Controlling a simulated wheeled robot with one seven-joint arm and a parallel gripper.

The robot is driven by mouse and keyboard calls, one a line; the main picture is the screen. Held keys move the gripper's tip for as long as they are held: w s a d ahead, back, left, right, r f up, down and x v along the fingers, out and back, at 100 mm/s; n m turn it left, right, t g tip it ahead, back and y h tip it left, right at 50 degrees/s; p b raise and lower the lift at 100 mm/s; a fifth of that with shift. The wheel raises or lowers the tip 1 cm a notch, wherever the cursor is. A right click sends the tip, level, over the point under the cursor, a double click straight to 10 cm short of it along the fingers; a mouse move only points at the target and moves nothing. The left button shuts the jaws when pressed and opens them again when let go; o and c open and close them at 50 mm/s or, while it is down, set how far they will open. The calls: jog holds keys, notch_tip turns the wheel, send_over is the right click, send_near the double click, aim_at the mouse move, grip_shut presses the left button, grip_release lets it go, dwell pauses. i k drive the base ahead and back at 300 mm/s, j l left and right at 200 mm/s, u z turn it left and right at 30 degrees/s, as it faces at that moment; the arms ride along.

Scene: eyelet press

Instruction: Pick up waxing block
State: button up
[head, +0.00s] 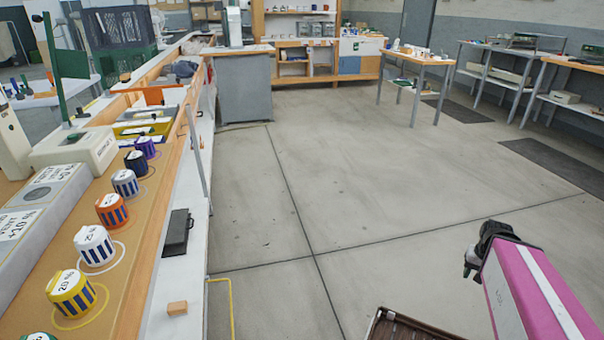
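A small orange-brown block (177,308), which looks like the waxing block, lies on the white lower ledge (168,275) along the right side of the workbench, near the bottom of the head view. Nothing touches it. My gripper (474,262) is black, at the end of my pink arm at the lower right. It is over the floor, well to the right of the block and apart from everything. Its fingers are small and partly turned away, so their opening does not show clearly.
A black box (177,232) lies on the same ledge, beyond the block. Several striped tubs, including a yellow one (70,293), stand on the wooden bench top (128,255). A yellow floor line (230,300) runs beside the bench. The grey floor (330,190) is open.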

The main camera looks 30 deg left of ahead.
aim_at(179, 308)
jog(key=i+j+u, duration=0.1)
jog(key=i+u, duration=0.65)
jog(key=u, duration=0.2)
jog(key=i+l+u, duration=0.25)
jog(key=u, duration=0.2)
jog(key=i+j+u, duration=0.15)
jog(key=i+u, duration=0.95)
jog(key=u, duration=0.15)
